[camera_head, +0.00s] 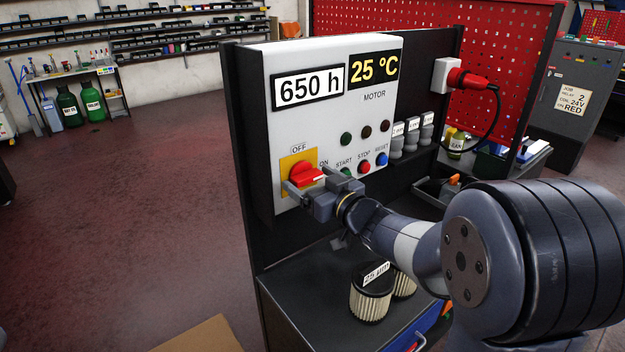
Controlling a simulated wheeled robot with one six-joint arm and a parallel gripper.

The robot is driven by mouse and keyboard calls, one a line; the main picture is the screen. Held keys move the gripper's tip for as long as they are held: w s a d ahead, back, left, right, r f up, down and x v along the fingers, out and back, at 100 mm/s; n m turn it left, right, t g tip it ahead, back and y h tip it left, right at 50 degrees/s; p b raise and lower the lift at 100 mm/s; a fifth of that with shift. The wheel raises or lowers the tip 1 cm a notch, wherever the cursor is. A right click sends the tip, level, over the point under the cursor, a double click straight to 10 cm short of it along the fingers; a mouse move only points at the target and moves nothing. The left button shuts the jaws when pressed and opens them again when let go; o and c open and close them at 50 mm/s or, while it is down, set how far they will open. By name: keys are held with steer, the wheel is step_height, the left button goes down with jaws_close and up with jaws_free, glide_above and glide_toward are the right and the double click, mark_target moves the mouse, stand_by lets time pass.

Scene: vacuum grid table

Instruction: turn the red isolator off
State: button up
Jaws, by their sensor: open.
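The red isolator (305,174) is a rotary handle on a yellow plate (287,163) at the lower left of the white control panel (330,130). OFF is printed above the plate and ON to its right. The handle appears to lie roughly sideways, pointing toward the ON side. My gripper (297,191) is open at the handle, with its fingers around or just beside the red grip. I cannot tell whether the fingers touch it. Part of the plate's lower right is hidden behind the gripper.
The START, STOP and RESET buttons (364,167) sit just right of my gripper. A red plug (465,78) with a black cable is at the panel's right. Filter cartridges (371,294) stand on the dark bench top (310,270) below. The floor at left is clear.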

steer(key=shift+s+a, duration=0.1)
steer(key=c, duration=1)
